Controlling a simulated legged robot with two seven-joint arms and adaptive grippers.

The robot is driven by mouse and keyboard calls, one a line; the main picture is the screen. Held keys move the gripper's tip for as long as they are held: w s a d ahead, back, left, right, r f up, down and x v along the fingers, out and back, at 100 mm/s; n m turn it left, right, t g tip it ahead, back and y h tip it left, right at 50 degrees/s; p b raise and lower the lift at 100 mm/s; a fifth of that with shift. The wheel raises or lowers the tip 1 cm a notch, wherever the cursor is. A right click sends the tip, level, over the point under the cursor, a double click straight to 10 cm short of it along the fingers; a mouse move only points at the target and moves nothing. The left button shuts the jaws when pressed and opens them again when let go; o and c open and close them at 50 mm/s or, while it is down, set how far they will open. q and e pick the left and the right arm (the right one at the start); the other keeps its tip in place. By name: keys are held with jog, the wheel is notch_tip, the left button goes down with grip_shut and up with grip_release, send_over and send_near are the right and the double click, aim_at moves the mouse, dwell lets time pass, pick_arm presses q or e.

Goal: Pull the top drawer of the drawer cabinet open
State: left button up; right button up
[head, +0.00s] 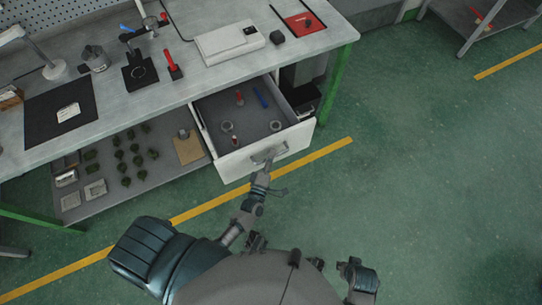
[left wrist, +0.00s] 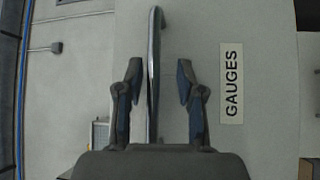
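The white top drawer (head: 236,166) of the cabinet under the workbench stands pulled out. Its grey inside shows several small things, among them a blue one, a red one and round gauges. In the left wrist view the drawer front (left wrist: 260,135) bears a GAUGES label (left wrist: 231,83). My left gripper (head: 266,160) is at the drawer handle. In the left wrist view the metal handle (left wrist: 155,60) runs between the two fingers of my left gripper (left wrist: 158,95). The fingers are apart, with a gap on each side of the bar.
The workbench (head: 180,95) above carries a white device (head: 230,41), a black mat (head: 50,130) and a red tray (head: 304,24). A lower shelf (head: 150,183) left of the drawer holds several dark green pieces. The green floor (head: 430,170) to the right is clear.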

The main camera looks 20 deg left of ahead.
pick_arm(q)
jog(key=shift+r, duration=0.1)
jog(key=shift+s, duration=0.2)
jog(key=s+f, duration=0.1)
jog(key=s, duration=1)
jog(key=shift+s+d+f, duration=0.25)
jog(key=shift+d+f, duration=0.15)
pick_arm(e)
jog(key=shift+r, duration=0.1)
